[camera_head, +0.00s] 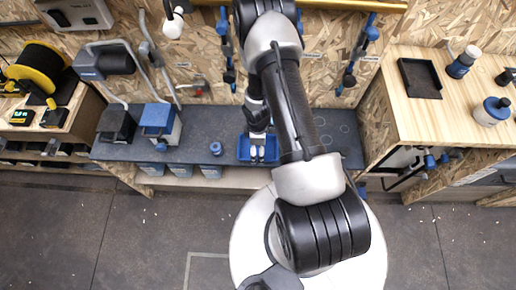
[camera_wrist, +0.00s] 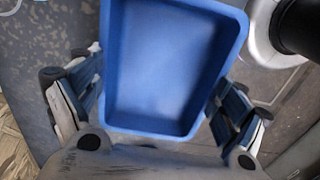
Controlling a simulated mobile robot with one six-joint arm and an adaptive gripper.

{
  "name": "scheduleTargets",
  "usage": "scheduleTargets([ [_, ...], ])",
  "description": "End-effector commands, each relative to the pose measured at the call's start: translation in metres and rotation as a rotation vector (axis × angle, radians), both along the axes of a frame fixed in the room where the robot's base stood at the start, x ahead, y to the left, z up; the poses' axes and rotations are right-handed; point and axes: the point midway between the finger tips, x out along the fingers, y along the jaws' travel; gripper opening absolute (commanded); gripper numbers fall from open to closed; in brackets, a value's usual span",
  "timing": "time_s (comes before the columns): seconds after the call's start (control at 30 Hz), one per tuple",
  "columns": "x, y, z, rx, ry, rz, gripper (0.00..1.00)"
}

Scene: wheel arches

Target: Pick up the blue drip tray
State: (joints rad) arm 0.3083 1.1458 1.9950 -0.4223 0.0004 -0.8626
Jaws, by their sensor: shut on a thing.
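The blue drip tray (camera_wrist: 168,62) is a shallow rectangular tray, empty inside, and fills the middle of the wrist view. In the head view the tray (camera_head: 243,151) shows at the dark grey bench top, partly hidden behind my gripper and arm. My gripper (camera_wrist: 157,108) has one finger against each side of the tray and is shut on it. In the head view my gripper (camera_head: 257,150) points down at the tray. I cannot tell whether the tray touches the bench top.
A wooden counter (camera_head: 440,118) on the right carries a black tray (camera_head: 419,78) and bottles. Tools hang on the back wall.

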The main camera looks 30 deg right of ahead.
Motion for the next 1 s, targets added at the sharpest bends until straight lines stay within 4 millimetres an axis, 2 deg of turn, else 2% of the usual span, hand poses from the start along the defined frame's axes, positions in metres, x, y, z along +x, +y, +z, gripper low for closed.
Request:
scheduleTargets([
  [0.37,0.000,0.000,0.007,0.001,0.001,0.000,0.64],
  [0.57,0.000,0.000,0.030,0.000,0.000,0.000,0.64],
  [0.8,0.000,0.000,0.069,0.000,0.000,0.000,0.64],
  [1.0,0.000,0.000,0.094,0.000,0.000,0.000,0.64],
])
